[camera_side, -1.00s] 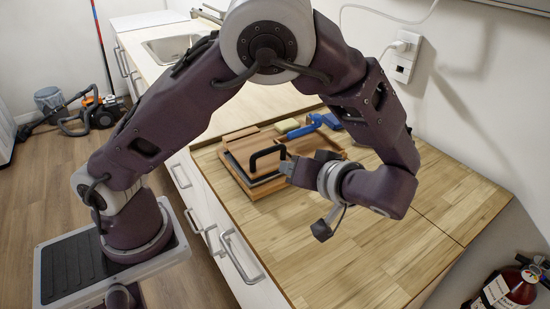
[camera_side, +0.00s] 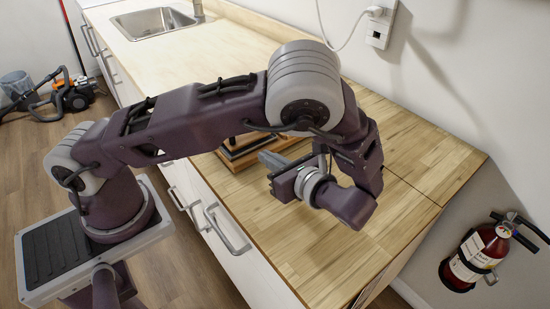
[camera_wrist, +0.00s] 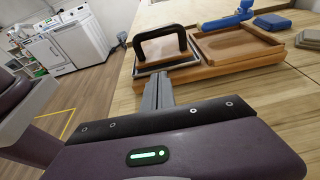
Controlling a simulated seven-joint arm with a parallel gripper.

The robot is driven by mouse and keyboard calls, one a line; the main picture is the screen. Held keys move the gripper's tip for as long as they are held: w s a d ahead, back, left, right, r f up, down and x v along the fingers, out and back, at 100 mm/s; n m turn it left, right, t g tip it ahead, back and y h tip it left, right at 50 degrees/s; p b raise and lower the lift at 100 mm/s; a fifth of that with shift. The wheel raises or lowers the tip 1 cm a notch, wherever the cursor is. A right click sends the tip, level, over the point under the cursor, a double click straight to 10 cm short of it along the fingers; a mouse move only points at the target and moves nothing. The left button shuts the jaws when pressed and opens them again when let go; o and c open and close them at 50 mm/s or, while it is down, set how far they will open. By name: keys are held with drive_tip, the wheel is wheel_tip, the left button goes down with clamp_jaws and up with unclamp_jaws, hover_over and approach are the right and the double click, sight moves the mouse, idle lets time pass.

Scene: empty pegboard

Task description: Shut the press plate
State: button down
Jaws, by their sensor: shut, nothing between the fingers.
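The press plate (camera_wrist: 152,66) is a grey metal-edged plate with a black arched handle (camera_wrist: 160,38), seen in the wrist view. It lies at the left part of the wooden press (camera_wrist: 236,66), beside an open wooden frame. Its exact tilt is hard to tell. In the side view my arm hides most of the press, and only a wooden edge (camera_side: 237,160) shows. My gripper (camera_wrist: 160,80) is shut and empty, its fingertips just in front of the plate's near edge, below the handle. Contact is unclear. The gripper also shows in the side view (camera_side: 263,156).
A blue tool (camera_wrist: 228,20), a blue block (camera_wrist: 272,23) and grey blocks (camera_wrist: 308,38) lie behind and right of the press. The wooden counter (camera_side: 310,245) is clear in front. A wall with an outlet (camera_side: 380,25) bounds the back.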

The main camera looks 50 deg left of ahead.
drive_tip(key=x, duration=0.4)
drive_tip(key=a+r, duration=0.2)
drive_tip(key=shift+a+r, duration=0.15)
drive_tip(key=shift+r, duration=0.15)
drive_tip(key=shift+a+r, duration=0.2)
drive_tip(key=shift+r, duration=0.2)
drive_tip(key=shift+a+r, duration=0.3)
drive_tip(key=shift+r, duration=0.6)
